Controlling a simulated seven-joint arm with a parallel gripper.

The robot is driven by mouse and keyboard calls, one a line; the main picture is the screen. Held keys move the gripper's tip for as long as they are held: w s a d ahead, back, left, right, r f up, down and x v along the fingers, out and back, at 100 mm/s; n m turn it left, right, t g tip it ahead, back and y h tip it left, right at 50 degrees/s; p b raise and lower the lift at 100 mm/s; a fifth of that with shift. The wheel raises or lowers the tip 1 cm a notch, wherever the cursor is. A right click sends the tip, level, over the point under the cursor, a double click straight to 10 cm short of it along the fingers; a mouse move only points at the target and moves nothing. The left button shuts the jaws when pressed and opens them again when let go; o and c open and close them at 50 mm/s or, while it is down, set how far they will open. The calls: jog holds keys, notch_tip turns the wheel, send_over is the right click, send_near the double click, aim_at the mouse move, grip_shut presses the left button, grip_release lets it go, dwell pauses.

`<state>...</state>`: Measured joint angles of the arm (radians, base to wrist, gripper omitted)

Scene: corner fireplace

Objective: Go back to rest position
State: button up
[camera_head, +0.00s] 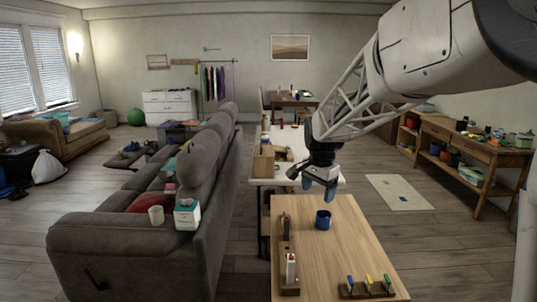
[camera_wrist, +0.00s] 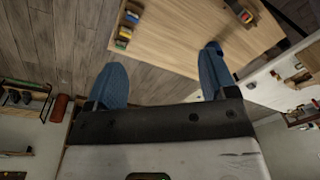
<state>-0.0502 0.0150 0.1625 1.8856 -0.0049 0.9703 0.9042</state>
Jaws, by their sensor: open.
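My gripper (camera_head: 318,189) is at the end of my arm, which reaches in from the upper right in the head view. It hangs above the far part of a wooden table (camera_head: 345,250). Its two blue fingers are spread apart in the wrist view (camera_wrist: 162,68), with nothing between them. A dark blue mug (camera_head: 323,220) stands on the table just below and apart from the gripper. In the wrist view the table (camera_wrist: 180,35) lies beyond the fingers, and a small blue thing by the right fingertip may be the mug, partly hidden.
Wooden holders with small coloured items stand at the table's left (camera_head: 289,268) and front (camera_head: 367,289).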

jog(key=s+d+r+n, duration=0.1)
jog(key=s+r+n, duration=0.15)
jog(key=s, duration=0.85)
jog(key=s+d+r+n, duration=0.1)
jog(key=s+d+n, duration=0.15)
jog(key=s, duration=0.85)
jog(key=s+f+n, duration=0.2)
jog(key=s, duration=0.7)
jog(key=s+f+n+t, duration=0.1)
jog(key=s+f+n, duration=0.1)
jog(key=s, duration=0.8)
jog(key=shift+d+f+n, duration=0.2)
jog(key=shift+f+n, duration=0.1)
jog(key=shift+f, duration=0.4)
